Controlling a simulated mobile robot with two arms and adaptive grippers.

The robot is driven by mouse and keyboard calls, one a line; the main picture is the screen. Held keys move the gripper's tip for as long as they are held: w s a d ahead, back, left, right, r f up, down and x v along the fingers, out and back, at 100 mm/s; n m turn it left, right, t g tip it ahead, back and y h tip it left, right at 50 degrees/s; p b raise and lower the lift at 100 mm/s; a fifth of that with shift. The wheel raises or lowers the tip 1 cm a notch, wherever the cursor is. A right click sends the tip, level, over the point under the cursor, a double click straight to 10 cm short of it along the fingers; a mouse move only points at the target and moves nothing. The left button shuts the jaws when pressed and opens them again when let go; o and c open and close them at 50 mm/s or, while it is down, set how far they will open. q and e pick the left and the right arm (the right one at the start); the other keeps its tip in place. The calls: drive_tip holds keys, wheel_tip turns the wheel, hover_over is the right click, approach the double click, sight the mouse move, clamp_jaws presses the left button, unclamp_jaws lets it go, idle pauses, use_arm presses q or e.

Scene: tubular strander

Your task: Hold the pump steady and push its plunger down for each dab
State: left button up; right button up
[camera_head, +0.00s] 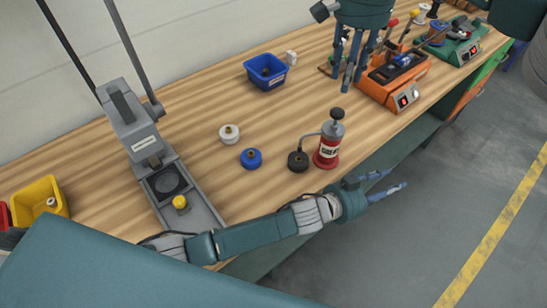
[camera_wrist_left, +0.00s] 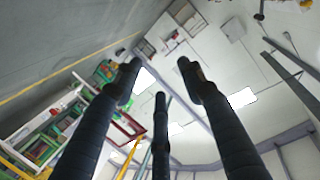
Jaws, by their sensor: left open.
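The pump (camera_head: 328,152) stands upright near the bench's front edge in the head view. It has a red body with a white label, a grey top and a black plunger knob (camera_head: 338,113). A thin spout curves from it down to a dark round piece (camera_head: 298,161) on the bench. My left gripper (camera_head: 389,183) is open and empty, beyond the bench edge, to the right of and below the pump. Its spread fingers (camera_wrist_left: 160,85) show in the left wrist view with nothing between them. My right gripper (camera_head: 349,80) hangs above and behind the pump, fingers apart and empty, not touching it.
A white spool (camera_head: 229,134) and a blue spool (camera_head: 251,158) lie left of the pump. A blue bin (camera_head: 265,72) stands behind. Orange (camera_head: 396,84) and green (camera_head: 456,45) devices stand at right. A grey press (camera_head: 138,135) and yellow bin (camera_head: 41,200) are left.

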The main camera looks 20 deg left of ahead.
use_arm(q)
drive_tip(key=w+a+r+m+t+h, duration=0.1)
drive_tip(key=w+a+r, duration=0.1)
drive_tip(key=r, duration=0.7)
drive_tip(key=w+a+r+t+h, duration=0.1)
drive_tip(key=w+a+r, duration=0.15)
drive_tip(key=r, duration=0.55)
drive_tip(key=n+t+y, duration=0.2)
drive_tip(key=t+y, duration=0.1)
drive_tip(key=y, duration=0.1)
hover_over(300, 148)
drive_tip(key=s+d, duration=0.1)
drive_tip(key=s, duration=0.3)
wheel_tip(300, 148, down, 3)
drive_tip(key=a+n+y, duration=0.1)
drive_tip(key=a+n, duration=0.1)
drive_tip(key=a, duration=0.1)
drive_tip(key=s+a+f+n+g+y, duration=0.2)
drive_tip(key=s+a+f+n+g, duration=0.15)
drive_tip(key=f, duration=0.25)
drive_tip(key=x, duration=1)
drive_tip(key=shift+d, duration=0.35)
